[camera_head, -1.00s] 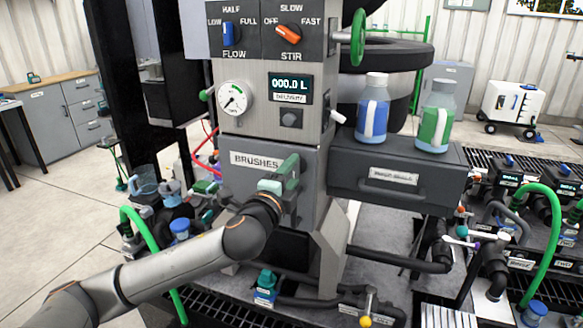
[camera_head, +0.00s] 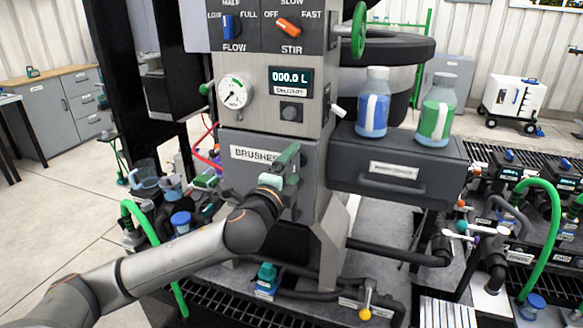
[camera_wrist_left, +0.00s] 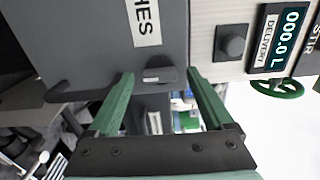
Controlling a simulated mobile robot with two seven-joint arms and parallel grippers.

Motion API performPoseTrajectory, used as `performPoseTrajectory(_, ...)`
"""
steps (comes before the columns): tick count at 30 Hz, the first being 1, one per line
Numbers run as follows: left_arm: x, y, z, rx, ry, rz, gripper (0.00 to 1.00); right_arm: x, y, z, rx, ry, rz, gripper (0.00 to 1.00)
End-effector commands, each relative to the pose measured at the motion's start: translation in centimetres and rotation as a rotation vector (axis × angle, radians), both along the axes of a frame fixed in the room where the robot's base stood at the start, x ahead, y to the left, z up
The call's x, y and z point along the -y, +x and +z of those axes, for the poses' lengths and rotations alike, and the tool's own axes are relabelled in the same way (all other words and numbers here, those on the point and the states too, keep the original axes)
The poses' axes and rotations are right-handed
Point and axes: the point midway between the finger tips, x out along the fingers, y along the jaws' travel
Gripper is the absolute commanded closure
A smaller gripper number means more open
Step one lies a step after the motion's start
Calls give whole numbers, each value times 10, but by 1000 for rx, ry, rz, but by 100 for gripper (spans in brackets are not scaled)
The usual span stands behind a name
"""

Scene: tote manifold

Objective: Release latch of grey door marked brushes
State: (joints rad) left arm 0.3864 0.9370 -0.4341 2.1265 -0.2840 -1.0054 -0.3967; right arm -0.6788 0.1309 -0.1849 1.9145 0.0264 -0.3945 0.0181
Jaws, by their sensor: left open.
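The grey door marked BRUSHES (camera_head: 232,172) is closed on the front of the machine in the head view. Its label partly shows in the wrist view, sideways, on the dark door face (camera_wrist_left: 90,45). A small grey latch block (camera_wrist_left: 158,75) sits by the door's edge. My left gripper (camera_wrist_left: 161,76) is open, its green fingers on either side of the latch with gaps showing. In the head view the left gripper (camera_head: 287,160) is at the door's right side and covers the latch and the label's end. My right gripper is not in view.
A dark drawer (camera_head: 440,165) juts out right of the door, with a blue-labelled bottle (camera_head: 372,105) and a green-labelled bottle (camera_head: 436,112) on top. The delivery display (camera_head: 291,80) and gauge (camera_head: 234,92) are above. Pipes and a grating lie below.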

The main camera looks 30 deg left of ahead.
Motion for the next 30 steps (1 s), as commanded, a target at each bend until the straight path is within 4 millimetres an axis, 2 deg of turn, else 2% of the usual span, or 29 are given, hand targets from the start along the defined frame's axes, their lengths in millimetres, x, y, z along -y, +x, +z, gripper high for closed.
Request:
performPoseTrajectory(5, 2, -5, -1, -1, 0, -1, 15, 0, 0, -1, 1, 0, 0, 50)
performPoseTrajectory(8, 4, -17, -2, -1, 0, -2, 15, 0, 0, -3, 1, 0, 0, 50)
performPoseTrajectory(17, 19, -74, -3, -2, 0, -4, 15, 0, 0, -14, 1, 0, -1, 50)
performPoseTrajectory(21, 24, -99, 0, -4, 1, -3, 15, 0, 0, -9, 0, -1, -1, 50)
performPoseTrajectory(23, 24, -101, 6, -6, -2, 2, 15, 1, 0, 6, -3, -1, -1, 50)
performPoseTrajectory(30, 26, -111, 5, -5, -4, 5, 15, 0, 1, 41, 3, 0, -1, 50)
